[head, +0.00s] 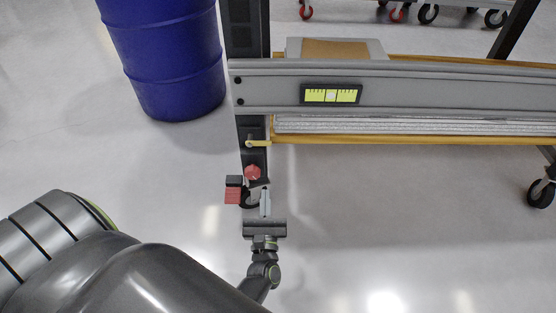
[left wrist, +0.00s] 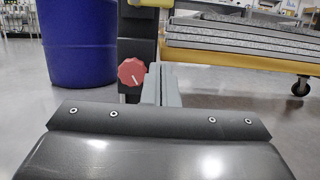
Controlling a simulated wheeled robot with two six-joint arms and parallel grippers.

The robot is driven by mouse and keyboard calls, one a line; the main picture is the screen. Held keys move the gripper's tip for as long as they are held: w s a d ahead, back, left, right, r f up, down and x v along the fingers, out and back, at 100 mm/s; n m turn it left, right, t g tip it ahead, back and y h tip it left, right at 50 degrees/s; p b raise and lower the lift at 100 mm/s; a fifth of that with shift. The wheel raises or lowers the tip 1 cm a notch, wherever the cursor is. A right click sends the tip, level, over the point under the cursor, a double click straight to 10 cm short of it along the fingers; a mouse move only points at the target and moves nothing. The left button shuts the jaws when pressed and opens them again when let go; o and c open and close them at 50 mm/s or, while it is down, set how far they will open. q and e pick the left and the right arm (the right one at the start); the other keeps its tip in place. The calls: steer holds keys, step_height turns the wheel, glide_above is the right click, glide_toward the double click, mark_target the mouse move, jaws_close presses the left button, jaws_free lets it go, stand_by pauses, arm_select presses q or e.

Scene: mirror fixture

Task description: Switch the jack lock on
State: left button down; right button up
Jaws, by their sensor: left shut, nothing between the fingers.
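A red knob (head: 252,172) sits on the fixture's dark upright post (head: 254,130). In the left wrist view the round red knob (left wrist: 131,72) has a pale mark and is fully visible. A small yellow lever (head: 259,143) is above it on the post, and a red block (head: 232,196) is below it to the left. No label shows which part is the jack lock. My left gripper (head: 265,190) is shut and empty, just below and right of the knob in the head view. Its fingers (left wrist: 162,70) appear right of the knob in the left wrist view, with a gap. My right gripper is out of view.
A grey beam with a yellow-green level gauge (head: 331,95) runs right from the post. Below it is a yellow-framed cart (head: 420,141) with casters. A blue barrel (head: 168,60) stands left of the post.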

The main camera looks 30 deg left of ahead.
mark_target(259, 143)
arm_select(q)
steer(key=shift+f, duration=0.1)
steer(key=w+a+r, duration=0.5)
steer(key=w+r, duration=0.1)
steer(key=w, duration=0.2)
steer(key=shift+w+r, duration=0.15)
steer(key=shift+r, duration=0.1)
steer(key=shift+w, duration=0.1)
stand_by(0.6)
